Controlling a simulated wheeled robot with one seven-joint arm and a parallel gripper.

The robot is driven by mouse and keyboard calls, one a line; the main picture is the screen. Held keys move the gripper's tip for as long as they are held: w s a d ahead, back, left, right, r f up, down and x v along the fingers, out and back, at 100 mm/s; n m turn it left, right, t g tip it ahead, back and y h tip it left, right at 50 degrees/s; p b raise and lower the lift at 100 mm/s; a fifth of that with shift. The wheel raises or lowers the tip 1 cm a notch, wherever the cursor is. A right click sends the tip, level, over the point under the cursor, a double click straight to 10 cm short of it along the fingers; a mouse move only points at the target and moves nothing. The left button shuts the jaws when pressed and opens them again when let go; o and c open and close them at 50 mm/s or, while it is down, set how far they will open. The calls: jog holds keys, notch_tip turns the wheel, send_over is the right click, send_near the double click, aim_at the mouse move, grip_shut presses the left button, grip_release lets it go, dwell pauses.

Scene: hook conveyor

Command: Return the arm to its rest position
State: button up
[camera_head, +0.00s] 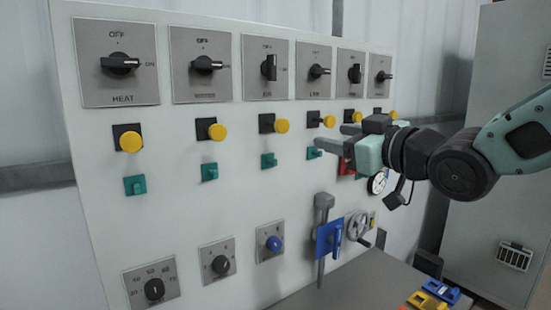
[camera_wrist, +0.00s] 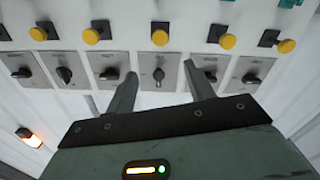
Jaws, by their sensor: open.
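My gripper (camera_head: 336,138) is in front of the right half of a white control panel (camera_head: 190,215) in the head view, its fingers pointing left toward the panel. In the wrist view my gripper (camera_wrist: 163,84) shows two grey fingers spread apart with nothing between them. Between and beyond the fingers is a black rotary switch on a grey plate (camera_wrist: 158,73). I cannot tell how far the fingertips are from the panel. My arm (camera_head: 480,160) reaches in from the right edge and hides part of the panel's right side.
The panel carries rotary switches (camera_head: 119,64), yellow buttons (camera_head: 131,142), green switches (camera_head: 135,185) and lower knobs (camera_head: 154,289). A blue-plated lever (camera_head: 328,238) and a handwheel (camera_head: 359,225) stick out below my gripper. A grey table (camera_head: 365,285) and a grey cabinet (camera_head: 500,225) stand at right.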

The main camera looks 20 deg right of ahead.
jog(key=s+a+f+g+h, duration=0.1)
jog(key=s+a+f+g, duration=0.3)
jog(key=f, duration=0.5)
jog(key=s+a+f+g+h, duration=0.1)
jog(key=s+a+f+g, duration=0.2)
jog(key=a+f+g, duration=0.45)
jog(key=s+f+g+h, duration=0.1)
jog(key=s+f, duration=0.3)
jog(key=s, duration=0.4)
jog(key=s+a+f+n+g+h+b, duration=0.1)
jog(key=s+f+g, duration=0.3)
jog(key=s, duration=0.4)
jog(key=shift+s+f+g+h, duration=0.3)
jog(key=shift+f+h, duration=0.2)
jog(key=shift+f, duration=0.25)
jog(key=shift+w, duration=0.1)
